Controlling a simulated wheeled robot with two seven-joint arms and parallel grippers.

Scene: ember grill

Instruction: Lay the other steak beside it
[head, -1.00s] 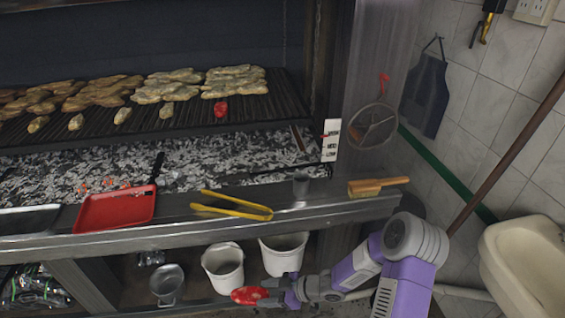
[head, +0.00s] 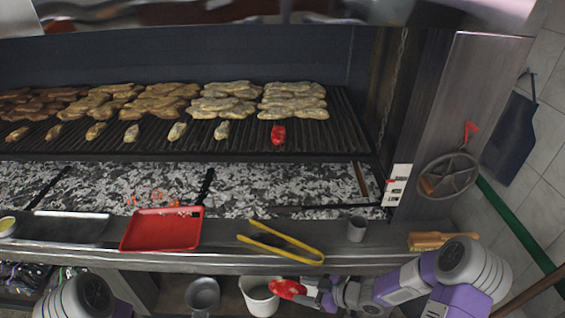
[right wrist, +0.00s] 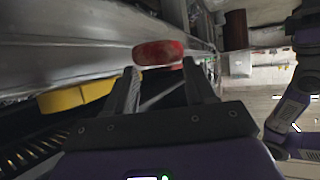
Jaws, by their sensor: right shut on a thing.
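One red steak (head: 278,134) lies on the right part of the grill grate (head: 335,140), in front of the pale meat. The other red steak (head: 288,288) is in my right gripper (head: 308,291), which is shut on it. It is held low, in front of the steel ledge and over or before a white bucket; the gap is hard to judge. In the right wrist view the held steak (right wrist: 158,53) shows at the ends of the fingers (right wrist: 160,85). Of my left arm only a rounded link shows at the bottom left; its gripper is out of view.
On the ledge stand a red tray (head: 160,230), yellow tongs (head: 280,242), a grey cup (head: 357,229) and a wooden brush (head: 442,240). Several pieces of pale and browned meat cover the grate's back and left. Bare bars show around the grate's steak.

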